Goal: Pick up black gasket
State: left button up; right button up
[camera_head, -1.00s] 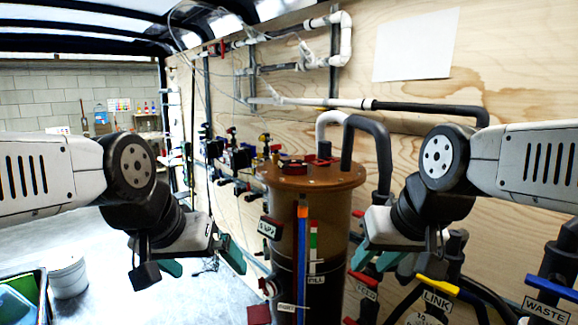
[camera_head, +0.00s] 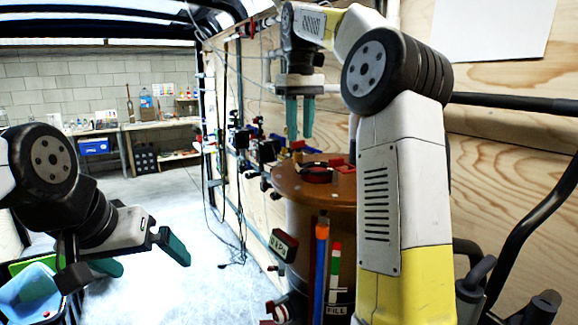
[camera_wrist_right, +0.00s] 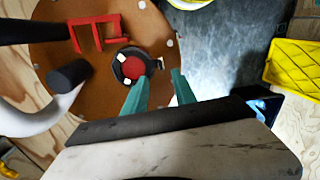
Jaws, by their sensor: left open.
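A round black ring that looks like the black gasket (camera_head: 317,176) lies on the brown lid (camera_head: 290,190) of a tank in the head view. In the right wrist view the black gasket (camera_wrist_right: 120,58) is around a red round part (camera_wrist_right: 133,68). My right gripper (camera_head: 300,136) points down above the lid, fingers apart and empty. My left gripper (camera_head: 152,266) is open and empty at the lower left, far from the lid.
A red bracket (camera_wrist_right: 95,32) and a black pipe end (camera_wrist_right: 68,76) stand on the lid near the gasket. A yellow crate (camera_wrist_right: 293,65) lies at the right of the wrist view. A blue bin (camera_head: 30,295) is at the lower left. The floor (camera_head: 165,215) in the middle is clear.

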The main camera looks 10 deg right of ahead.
aim_at(299, 163)
notch_tip(299, 163, down, 7)
jog(key=shift+f, duration=0.2)
dwell(0.3)
grip_shut()
